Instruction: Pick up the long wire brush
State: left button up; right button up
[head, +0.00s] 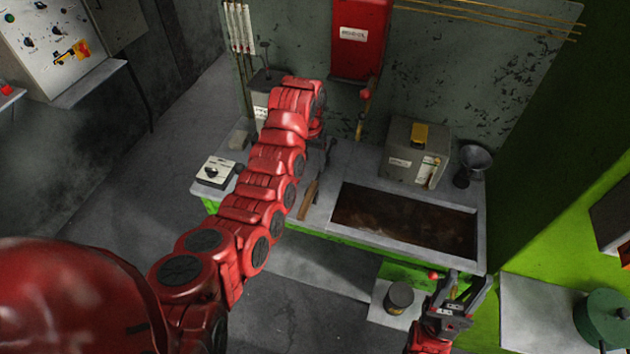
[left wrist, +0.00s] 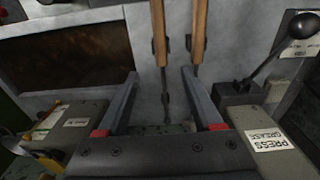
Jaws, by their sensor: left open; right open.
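Two tools with wooden handles lie side by side on the pale bench top in the left wrist view, one on the left (left wrist: 158,25) and one on the right (left wrist: 200,30). The left one's thin dark shaft runs down between the fingers of my left gripper (left wrist: 161,74). I cannot tell which is the long wire brush. One wooden handle (head: 308,201) also shows in the head view, beside my left arm. My left gripper is open above the tools, mostly hidden behind its arm in the head view. My right gripper (head: 465,284) is open and empty at the lower right.
A trough of brown liquid (head: 338,208) is set in the bench. A grey box (head: 400,165) and a dark funnel-like vessel (head: 474,162) stand behind it. A press grease box (left wrist: 272,145) and a black-knobbed lever (left wrist: 272,52) are close right of my left gripper.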

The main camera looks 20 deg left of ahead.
pick_arm(q)
jog(key=s, duration=0.1)
jog(key=b, duration=0.9)
send_near(309, 197)
jog(key=shift+g, duration=0.3)
jog(key=f, duration=0.2)
jog(key=w+f, duration=0.1)
jog(key=f, duration=0.2)
jog(key=shift+w+a+f, duration=0.1)
jog(key=shift+f, duration=0.1)
jog(key=shift+f+p, duration=0.3)
jog(key=shift+p, duration=0.4)
jog(key=shift+f, duration=0.3)
jog(key=f+p, duration=0.2)
jog(key=f, duration=0.1)
jog(key=f+p, duration=0.1)
jog(key=shift+s+f, duration=0.15)
jog(key=shift+s, duration=0.15)
jog(key=shift+f, duration=0.6)
grip_shut()
